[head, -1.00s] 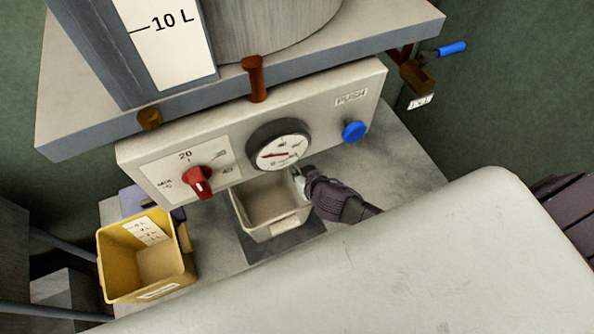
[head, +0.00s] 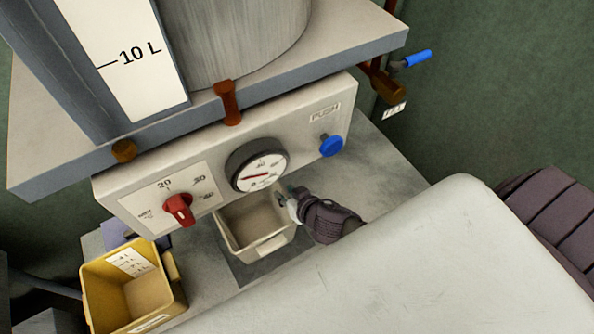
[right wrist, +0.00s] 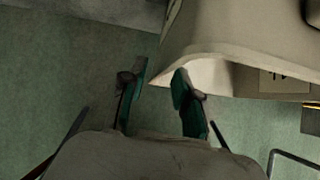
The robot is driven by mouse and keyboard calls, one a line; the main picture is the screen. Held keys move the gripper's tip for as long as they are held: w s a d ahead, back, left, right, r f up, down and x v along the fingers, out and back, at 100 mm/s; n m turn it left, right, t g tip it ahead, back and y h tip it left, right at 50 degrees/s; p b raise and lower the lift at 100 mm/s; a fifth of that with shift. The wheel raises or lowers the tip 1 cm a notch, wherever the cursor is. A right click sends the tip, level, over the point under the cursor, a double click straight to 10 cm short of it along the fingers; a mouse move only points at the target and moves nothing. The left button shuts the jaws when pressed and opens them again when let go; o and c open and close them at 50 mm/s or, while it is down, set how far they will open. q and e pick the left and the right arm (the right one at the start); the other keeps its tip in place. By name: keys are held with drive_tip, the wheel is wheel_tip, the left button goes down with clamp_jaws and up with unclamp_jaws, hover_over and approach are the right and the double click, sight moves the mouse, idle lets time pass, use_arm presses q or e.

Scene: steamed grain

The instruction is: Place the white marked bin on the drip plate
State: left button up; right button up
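The white marked bin (head: 262,247) stands upright below the dial panel, with a small label on its front. It sits over the dark drip plate (head: 284,261), whose dark surface shows in front of it; the rest is hidden under the bin. My right gripper (head: 285,196) is at the bin's right rim. In the right wrist view the two fingers (right wrist: 158,88) are apart with a gap between them. My left gripper is not in view.
A yellow marked bin (head: 140,296) stands at the lower left. The panel with a red knob (head: 179,209), a dial (head: 257,165) and a blue button (head: 331,145) overhangs the white bin. A blue-handled valve (head: 410,60) is at upper right. The counter right of the panel is clear.

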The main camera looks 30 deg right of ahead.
drive_tip(key=v, duration=0.7)
drive_tip(key=shift+s+r, duration=0.15)
drive_tip(key=shift+s, duration=0.05)
